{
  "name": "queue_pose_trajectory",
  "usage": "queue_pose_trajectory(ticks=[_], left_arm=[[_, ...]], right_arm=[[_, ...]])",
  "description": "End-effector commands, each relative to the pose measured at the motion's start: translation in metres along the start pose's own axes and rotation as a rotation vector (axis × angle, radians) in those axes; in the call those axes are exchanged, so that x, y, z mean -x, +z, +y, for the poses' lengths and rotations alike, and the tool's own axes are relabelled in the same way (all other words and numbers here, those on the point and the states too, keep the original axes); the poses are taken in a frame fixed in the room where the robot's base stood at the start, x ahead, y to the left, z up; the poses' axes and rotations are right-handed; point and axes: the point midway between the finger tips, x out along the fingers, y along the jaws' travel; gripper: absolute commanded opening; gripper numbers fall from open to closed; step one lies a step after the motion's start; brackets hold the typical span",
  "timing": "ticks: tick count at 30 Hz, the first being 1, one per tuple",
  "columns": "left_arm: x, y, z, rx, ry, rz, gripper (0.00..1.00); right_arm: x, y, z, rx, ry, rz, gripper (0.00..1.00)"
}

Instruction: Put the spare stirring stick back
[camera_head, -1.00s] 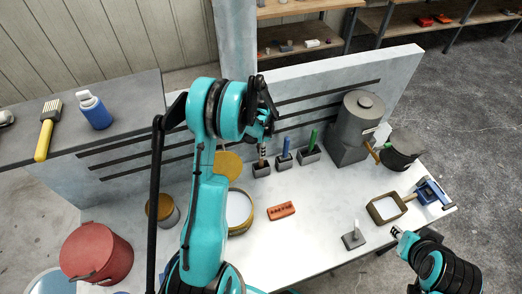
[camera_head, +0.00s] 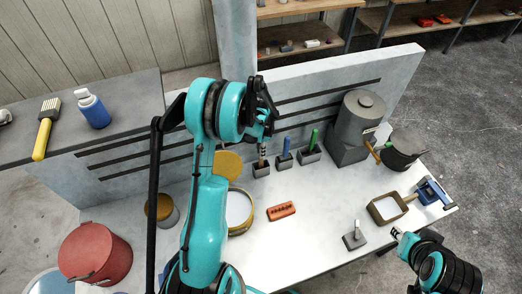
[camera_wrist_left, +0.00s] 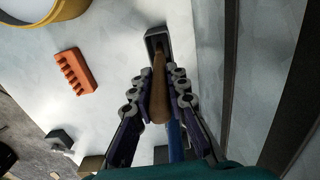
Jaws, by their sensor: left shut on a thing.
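A brown wooden stirring stick (camera_wrist_left: 158,92) is between the fingers of my left gripper (camera_head: 263,149), which is shut on it. In the left wrist view the stick's far end meets the opening of a dark holder block (camera_wrist_left: 156,34). In the head view this leftmost holder (camera_head: 262,170) stands directly below the gripper. I cannot tell how deep the stick's end sits in it. Two more holders stand to its right, with a blue stick (camera_head: 286,147) and a green stick (camera_head: 314,139). My right gripper (camera_head: 397,234) is over the front right; its finger state is unclear.
An orange-red brick-shaped block (camera_head: 282,211) and a yellow-rimmed tub (camera_head: 240,222) are on the white bench. A grey machine (camera_head: 356,122) stands at the back right. A slotted back wall (camera_head: 370,80) rises behind the holders. A red bucket (camera_head: 92,250) is at left.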

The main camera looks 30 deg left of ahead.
Motion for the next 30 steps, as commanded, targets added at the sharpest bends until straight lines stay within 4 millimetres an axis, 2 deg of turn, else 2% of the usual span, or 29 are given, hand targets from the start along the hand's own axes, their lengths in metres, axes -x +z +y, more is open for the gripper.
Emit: queue_pose_trajectory(ticks=[4,10,11,12,13,14,24,30], left_arm=[[-0.007,0.0,0.0,0.0,0.0,0.0,0.0],[-0.006,0.0,0.0,0.0,0.0,0.0,0.0],[-0.006,0.0,0.0,0.0,0.0,0.0,0.17],[-0.006,0.0,0.0,0.0,0.0,0.0,0.28],[-0.006,0.0,0.0,0.0,0.0,0.0,0.36],[-0.006,0.0,0.0,0.0,0.0,0.0,0.39],[-0.005,0.0,0.0,0.0,0.0,0.0,0.39],[0.004,0.0,0.0,0.0,0.0,0.0,0.39]], right_arm=[[-0.005,0.004,0.0,0.0,0.0,0.0,0.29],[-0.004,0.003,0.0,0.0,0.0,0.0,0.29],[-0.005,0.003,0.0,0.0,0.0,0.0,0.29],[-0.005,0.003,0.0,0.0,0.0,0.0,0.29],[-0.005,0.003,0.0,0.0,0.0,0.0,0.29],[-0.005,0.003,0.0,0.0,0.0,0.0,0.29],[-0.004,0.003,0.0,0.0,0.0,0.0,0.29],[0.007,-0.005,0.0,0.0,0.0,0.0,0.29]])
